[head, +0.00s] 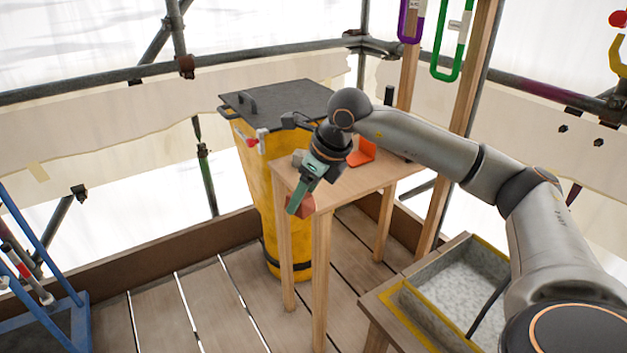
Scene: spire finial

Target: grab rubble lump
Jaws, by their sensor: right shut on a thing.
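My right gripper (298,207) reaches in from the right and points down at the front left corner of a small wooden table (370,184). Its green fingers are shut on a reddish-brown rubble lump (307,206), which shows at the fingertips. The fingers hide part of the lump. The lump is in front of the table's corner; I cannot tell whether it touches the table. My left gripper is not in view.
A yellow bin (258,190) with a dark lid (285,97) stands behind the table. An orange piece (361,152) lies on the table. A grey trough (455,285) is at the lower right. A blue frame (50,325) stands at the left. The plank floor is mostly clear.

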